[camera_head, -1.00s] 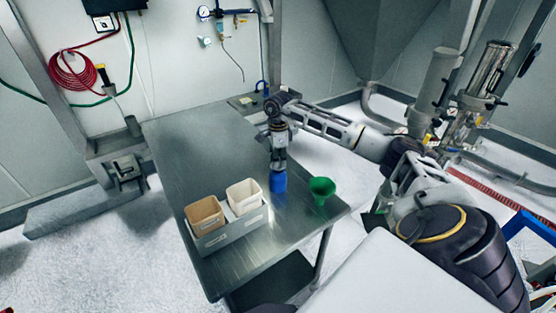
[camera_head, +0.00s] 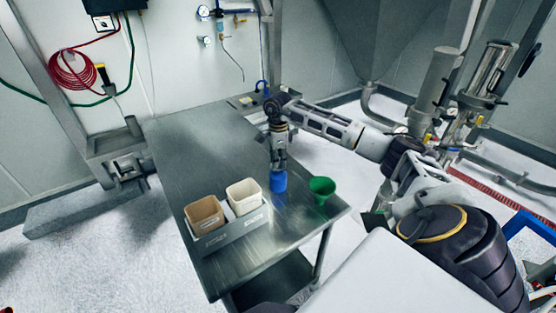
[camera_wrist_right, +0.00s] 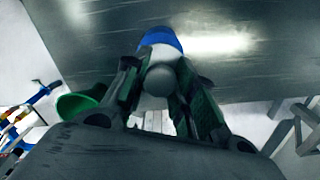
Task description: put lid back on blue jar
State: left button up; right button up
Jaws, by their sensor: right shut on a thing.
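The blue jar (camera_head: 278,183) stands upright on the steel table, left of the green funnel. My right gripper (camera_head: 278,167) points down directly over the jar. In the right wrist view its fingers (camera_wrist_right: 160,88) are shut on a pale lid with a round grey knob (camera_wrist_right: 158,80). The blue of the jar (camera_wrist_right: 160,39) shows just beyond the lid. I cannot tell whether the lid is fully seated on the jar, because the gripper hides the rim. My left gripper is not in view.
The green funnel (camera_head: 321,188) stands close to the right of the jar, near the edge of the steel table (camera_head: 180,150). A grey tray (camera_head: 232,231) holds a brown bin (camera_head: 204,214) and a cream bin (camera_head: 244,196) at the front left. The table's back left is clear.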

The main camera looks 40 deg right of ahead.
dwell(0.9)
jog(key=o, duration=1.4)
jog(key=shift+r, duration=0.1)
jog(key=shift+r+p, duration=2.15)
jog(key=shift+r, duration=1.25)
grip_shut()
